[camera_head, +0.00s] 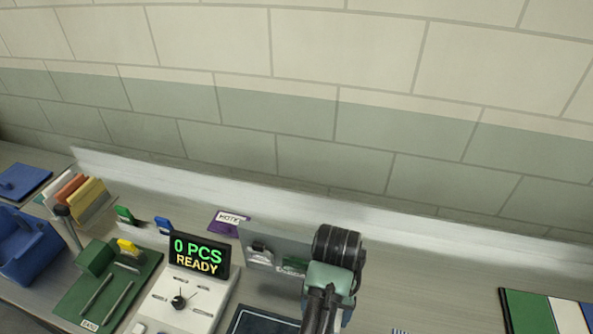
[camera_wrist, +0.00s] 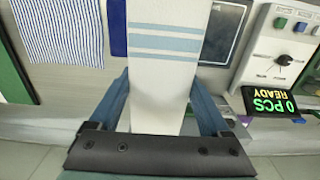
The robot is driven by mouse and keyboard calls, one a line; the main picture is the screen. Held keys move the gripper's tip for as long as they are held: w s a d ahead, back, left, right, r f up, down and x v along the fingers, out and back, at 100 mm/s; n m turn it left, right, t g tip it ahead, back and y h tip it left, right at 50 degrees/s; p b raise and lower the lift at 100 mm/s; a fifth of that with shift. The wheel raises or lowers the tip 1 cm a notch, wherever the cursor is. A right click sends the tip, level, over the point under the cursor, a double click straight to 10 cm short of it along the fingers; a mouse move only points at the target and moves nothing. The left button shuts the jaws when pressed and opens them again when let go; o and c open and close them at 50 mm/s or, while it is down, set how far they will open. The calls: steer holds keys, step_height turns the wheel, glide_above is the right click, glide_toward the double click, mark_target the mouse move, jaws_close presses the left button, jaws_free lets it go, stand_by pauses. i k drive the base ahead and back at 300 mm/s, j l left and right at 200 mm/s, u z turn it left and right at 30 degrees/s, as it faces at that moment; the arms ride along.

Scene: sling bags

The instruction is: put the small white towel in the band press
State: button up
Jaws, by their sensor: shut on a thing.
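In the wrist view, a white towel (camera_wrist: 165,68) with light blue stripes lies between the blue fingers of my gripper (camera_wrist: 158,88), which is shut on it. It extends away from the fingers toward the top of the picture. In the head view my gripper (camera_head: 328,300) is at the bottom centre; its fingertips and the towel are hidden or out of frame. The band press (camera_head: 137,277), a green device with a yellow-topped part, metal bars and a small label, stands at lower left, apart from my gripper. The wrist view does not clearly show it.
A white control box with dial (camera_head: 181,301) and a display (camera_head: 199,255) reading "0 PCS READY" stand between press and gripper. A blue bin (camera_head: 27,250) is far left. A grey panel (camera_head: 282,243) stands behind my gripper. A blue-striped cloth (camera_wrist: 62,30) lies beside the towel in the wrist view.

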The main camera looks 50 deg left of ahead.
mark_target(110, 295)
steer(key=i+j, duration=0.1)
steer(key=i, duration=0.9)
